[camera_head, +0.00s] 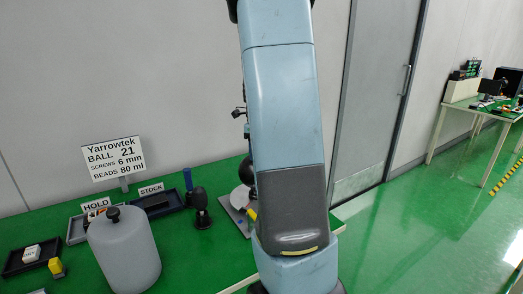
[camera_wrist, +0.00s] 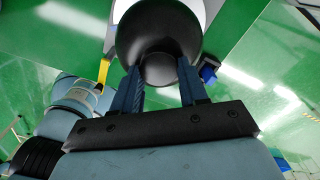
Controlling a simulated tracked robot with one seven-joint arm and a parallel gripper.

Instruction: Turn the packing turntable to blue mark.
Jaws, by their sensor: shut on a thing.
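The packing turntable appears to be the pale disc (camera_head: 240,196) on a grey plate (camera_head: 232,211), mostly hidden behind my arm in the head view. A white part of it shows at the top of the wrist view (camera_wrist: 205,12). A black round knob (camera_wrist: 160,35) stands in front of it. My gripper (camera_wrist: 160,80) is shut on the black knob, its blue fingers on either side of the lower part. A yellow piece (camera_wrist: 103,72) is to the left of the knob and a small blue piece (camera_wrist: 208,72) to the right. I cannot tell which is a turntable mark.
A grey canister (camera_head: 125,250), dark trays (camera_head: 32,258), a black bottle-like object (camera_head: 200,205) and a sign (camera_head: 113,157) stand on the green table (camera_head: 190,260) at left. A door (camera_head: 378,90) and a far table (camera_head: 485,107) are at right, with open floor between.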

